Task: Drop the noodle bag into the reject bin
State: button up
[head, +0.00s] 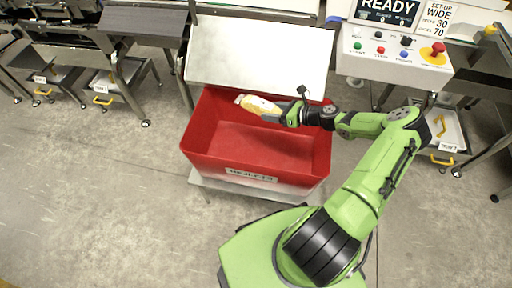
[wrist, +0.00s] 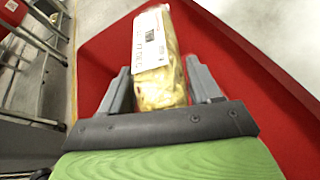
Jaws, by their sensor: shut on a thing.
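The noodle bag (wrist: 160,65) is a yellow, glossy pack with a white printed label. It also shows in the head view (head: 259,105), small and pale yellow. My gripper (wrist: 159,92) is shut on the bag, with a grey finger on each side of its near end. In the head view my gripper (head: 284,112) holds the bag over the reject bin, near its back side. The reject bin (head: 255,174) is a red open box with a label on its front. Its red wall and inside fill much of the wrist view (wrist: 260,80). The bin's visible inside looks empty.
A pale metal chute panel (head: 257,57) rises behind the bin. A control box (head: 394,66) with buttons and a READY screen (head: 388,10) stands at right. Conveyor frames with trays (head: 112,86) stand at the back left. The concrete floor at left (head: 90,190) is clear.

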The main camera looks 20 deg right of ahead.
jog(key=o, duration=1.3)
jog(key=p+v, duration=0.4)
jog(key=v, duration=1.1)
jog(key=shift+s+d, duration=0.2)
jog(key=shift+s, duration=0.15)
jog(key=shift+r, duration=0.1)
